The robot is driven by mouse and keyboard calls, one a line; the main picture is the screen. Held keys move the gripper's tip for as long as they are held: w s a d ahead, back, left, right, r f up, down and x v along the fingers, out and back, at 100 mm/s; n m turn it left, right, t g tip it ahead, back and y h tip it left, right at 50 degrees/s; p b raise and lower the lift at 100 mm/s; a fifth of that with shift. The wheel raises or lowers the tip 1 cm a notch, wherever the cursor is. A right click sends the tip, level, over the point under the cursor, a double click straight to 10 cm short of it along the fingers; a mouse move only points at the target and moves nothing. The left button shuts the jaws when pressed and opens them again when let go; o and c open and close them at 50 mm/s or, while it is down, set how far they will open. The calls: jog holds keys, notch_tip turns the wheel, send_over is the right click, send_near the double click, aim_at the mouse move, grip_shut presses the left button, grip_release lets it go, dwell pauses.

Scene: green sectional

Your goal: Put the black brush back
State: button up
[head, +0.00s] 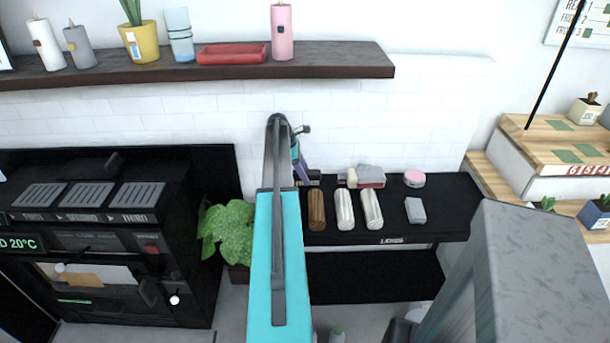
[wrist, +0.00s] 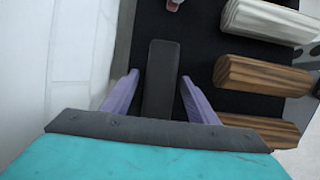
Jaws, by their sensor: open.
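A dark grey-black bar (wrist: 161,75), which looks like the black brush, lies between the two purple fingers of my gripper (wrist: 160,95) in the wrist view. The fingers stand apart, one on each side, with gaps between them and the bar. In the head view my gripper (head: 301,170) is at the back left of the black shelf (head: 445,205), near the wall. There the bar is mostly hidden by my gripper and blends with the shelf.
A brown ridged roll (head: 316,210) and two whitish rolls (head: 344,210) lie along the shelf's front. A red-and-white box (head: 371,175), a pink round tin (head: 414,178) and a grey block (head: 415,210) are further right. A plant (head: 228,230) stands left, below a dark upper shelf (head: 340,62).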

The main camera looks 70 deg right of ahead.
jog(key=b+v, duration=0.1)
jog(key=v, duration=1)
jog(key=shift+r+b, duration=0.15)
jog(key=shift+b, duration=0.25)
jog(key=shift+w, duration=0.15)
